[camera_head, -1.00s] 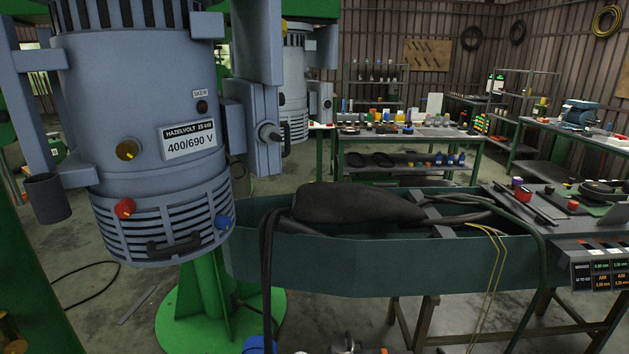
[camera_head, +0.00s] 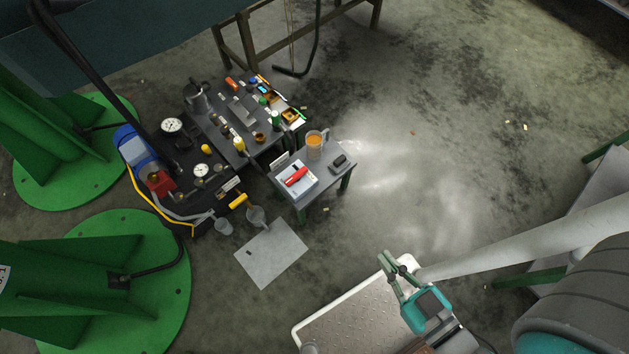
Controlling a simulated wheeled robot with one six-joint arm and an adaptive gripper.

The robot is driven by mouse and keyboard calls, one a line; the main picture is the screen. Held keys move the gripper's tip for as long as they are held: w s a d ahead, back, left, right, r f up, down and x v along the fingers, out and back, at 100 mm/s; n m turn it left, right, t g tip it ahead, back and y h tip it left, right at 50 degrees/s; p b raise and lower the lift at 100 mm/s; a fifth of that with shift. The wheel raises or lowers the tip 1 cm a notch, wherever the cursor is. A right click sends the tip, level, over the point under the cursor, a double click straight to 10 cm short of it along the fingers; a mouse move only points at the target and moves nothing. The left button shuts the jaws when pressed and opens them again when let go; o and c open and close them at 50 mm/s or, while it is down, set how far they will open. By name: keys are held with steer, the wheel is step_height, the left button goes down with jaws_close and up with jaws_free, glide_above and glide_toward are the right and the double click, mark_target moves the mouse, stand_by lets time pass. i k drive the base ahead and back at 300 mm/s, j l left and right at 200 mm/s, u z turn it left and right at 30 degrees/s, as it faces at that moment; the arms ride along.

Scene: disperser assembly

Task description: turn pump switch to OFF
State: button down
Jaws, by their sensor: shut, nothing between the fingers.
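A pump unit with a blue motor (camera_head: 137,148) and two round gauges, one of them a white dial (camera_head: 172,126), stands on the floor at the left. A red part (camera_head: 158,183) sits on it. The pump switch is too small to make out, so I cannot tell its position. My gripper (camera_head: 388,260), with a teal body, is at the lower right, above a pale tray-like platform. Its fingers point up in the picture and are shut on nothing. It is well apart from the pump unit.
A small table (camera_head: 325,185) holds a jug of orange liquid (camera_head: 314,144) and a red tool (camera_head: 296,176). A dark bench (camera_head: 215,125) with several tools stands beside the pump. Green column bases (camera_head: 150,290) are at left. Open floor lies at centre right.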

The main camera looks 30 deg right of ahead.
mark_target(296, 176)
steer(key=k+j+z, duration=0.15)
steer(key=k, duration=0.2)
steer(key=i+l+u, duration=0.25)
steer(key=i+l, duration=0.2)
steer(key=i, duration=0.25)
steer(key=i+l+u, duration=0.25)
steer(key=i+l, duration=0.35)
steer(key=j, duration=0.95)
steer(key=z, duration=0.05)
